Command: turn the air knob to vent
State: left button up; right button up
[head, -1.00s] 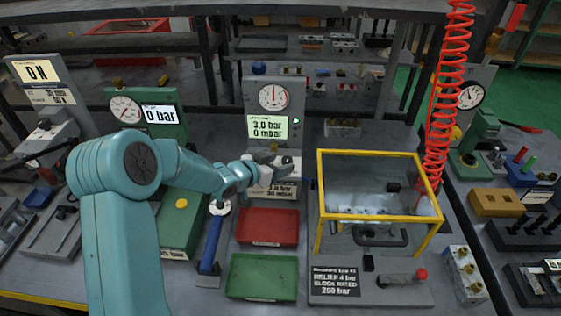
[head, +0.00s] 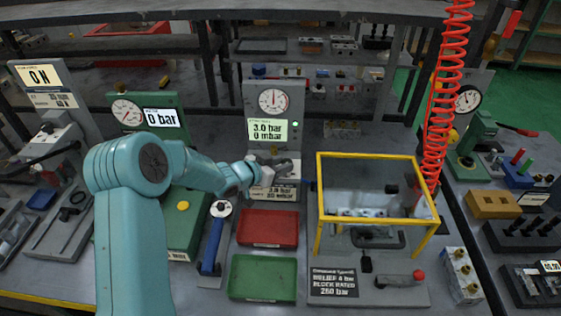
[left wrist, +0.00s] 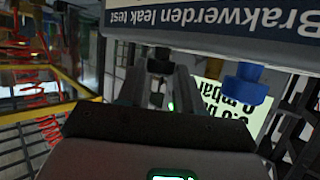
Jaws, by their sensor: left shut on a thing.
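The leak test stand (head: 290,92) stands at the middle back, with a round gauge and a lit display reading 3.0 bar and 0 mbar. My left gripper (head: 287,168) is at the front of this stand, below the display. In the left wrist view the stand's label panel (left wrist: 215,22) reads "Brakwerden leak test" upside down. There my left gripper's fingers (left wrist: 158,92) are shut on a small dark part just below the panel, apparently the air knob. The fingers mostly hide it, so its pointing direction cannot be told. A blue knob (left wrist: 246,84) sits beside the fingers, apart from them. My right gripper is out of view.
A yellow-framed clear guard box (head: 368,156) stands right of the gripper, with a red coiled hose (head: 445,90) behind it. A red tray (head: 268,229) and a green tray (head: 262,278) lie in front. A blue-handled tool (head: 212,245) stands left of them.

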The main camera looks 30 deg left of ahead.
pick_arm(q)
jog(key=m+h+p, duration=0.1)
jog(key=p, duration=0.1)
jog(key=m+g+h+p, duration=0.1)
jog(key=p, duration=0.2)
jog(key=shift+w+a+r+m+h+p, duration=0.15)
jog(key=shift+a+r+m+h+p, duration=0.15)
jog(key=shift+a+m+h, duration=0.1)
jog(key=shift+f+m+g+h, duration=0.1)
jog(key=shift+m+g+h, duration=0.3)
jog(key=shift+w+a+f+m+g+h, duration=0.1)
jog(key=shift+f+m+g+h, duration=0.1)
jog(key=shift+m+h, duration=0.15)
jog(key=shift+w+a+f+m+g+h, duration=0.1)
jog(key=shift+m+g+h, duration=0.1)
jog(key=shift+m+h, duration=0.15)
jog(key=shift+a+m+g+h, duration=0.1)
jog(key=shift+m+g+h, duration=0.4)
jog(key=shift+w+m+g+h+b, duration=0.15)
jog(key=shift+m+g+h+b, duration=0.2)
jog(key=shift+b, duration=0.2)
jog(key=shift+r, duration=0.1)
jog(key=o, duration=1)
jog(key=shift+o, duration=0.2)
